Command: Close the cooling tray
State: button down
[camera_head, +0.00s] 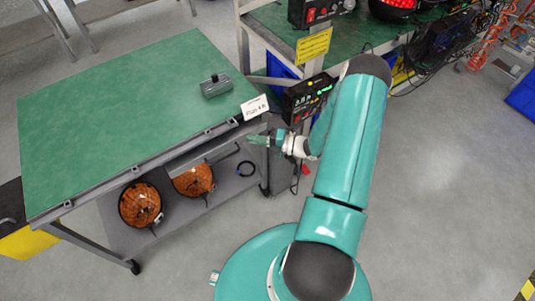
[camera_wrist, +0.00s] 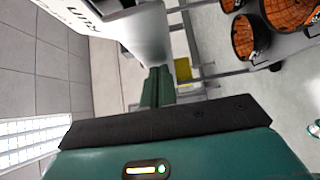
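I cannot tell for sure which part is the cooling tray. A grey tray-like panel (camera_head: 208,158) shows under the front edge of the green-topped bench, left of my gripper (camera_head: 258,140). How far it stands out is unclear. My gripper is just off the bench's front right corner, below a white label card. In the wrist view, its two green fingers (camera_wrist: 158,88) lie side by side and look shut, with nothing visible between them. Contact cannot be made out.
The bench top (camera_head: 120,110) carries a small grey box (camera_head: 215,87) with a black knob. Orange-and-black round lamps (camera_head: 140,204) sit on the lower shelf. A black control box (camera_head: 306,98) is behind my gripper, near a second bench. Open floor (camera_head: 440,190) lies to the right.

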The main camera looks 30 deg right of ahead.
aim_at(245, 128)
jog(key=w, duration=0.6)
jog(key=shift+w+r, duration=0.1)
jog(key=shift+w, duration=0.3)
jog(key=shift+w, duration=0.1)
